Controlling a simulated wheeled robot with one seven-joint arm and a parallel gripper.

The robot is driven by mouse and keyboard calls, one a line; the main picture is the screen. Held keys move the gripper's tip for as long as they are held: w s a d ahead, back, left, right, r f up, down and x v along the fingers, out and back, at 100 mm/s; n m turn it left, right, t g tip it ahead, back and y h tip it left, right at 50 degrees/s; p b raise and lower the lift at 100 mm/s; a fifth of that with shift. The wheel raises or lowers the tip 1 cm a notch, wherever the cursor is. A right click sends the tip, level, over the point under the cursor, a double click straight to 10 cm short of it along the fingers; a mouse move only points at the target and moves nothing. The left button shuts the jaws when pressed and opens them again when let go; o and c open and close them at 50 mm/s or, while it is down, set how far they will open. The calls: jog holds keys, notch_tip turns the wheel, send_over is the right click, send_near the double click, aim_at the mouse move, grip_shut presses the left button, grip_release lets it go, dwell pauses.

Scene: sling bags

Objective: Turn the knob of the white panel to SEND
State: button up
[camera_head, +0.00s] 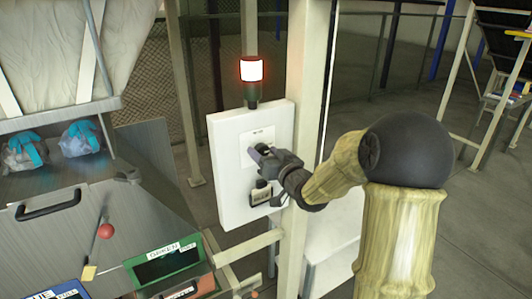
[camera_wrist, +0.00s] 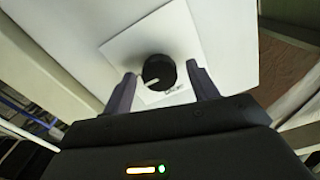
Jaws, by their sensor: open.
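The white panel (camera_head: 225,165) is fixed beside a pale upright post, with a red-edged lamp (camera_head: 251,69) on top. Its black knob (camera_wrist: 159,72) sits on a pale square label plate (camera_wrist: 125,48) in the wrist view. A light pointer mark shows on the knob's face, and small lettering too blurred to read is beside it. My gripper (camera_wrist: 163,88) is open, with one finger on either side of the knob. I cannot tell whether the fingers touch it. In the head view my gripper (camera_head: 258,152) is at the panel's front and partly hides the knob.
The pale post (camera_head: 305,120) stands close to the panel's right side. At left are a grey metal chute, a red ball-ended lever (camera_head: 105,231) and a green-rimmed bin (camera_head: 163,262).

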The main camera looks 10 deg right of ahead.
jog(key=c, duration=1)
jog(key=shift+f+b, duration=0.1)
jog(key=shift+b, duration=0.3)
jog(key=n+b, duration=0.4)
jog(key=b, duration=0.1)
jog(key=shift+f+b, duration=0.2)
jog(key=shift+b, duration=0.1)
jog(key=n+b, duration=0.4)
jog(key=b, duration=0.1)
jog(key=shift+a+n, duration=0.1)
jog(key=shift+n, duration=0.2)
jog(key=n+b, duration=0.5)
jog(key=b, duration=0.1)
jog(key=shift+r+n+b, duration=0.15)
jog(key=shift+n+b, duration=1.25)
jog(key=shift+n, duration=0.8)
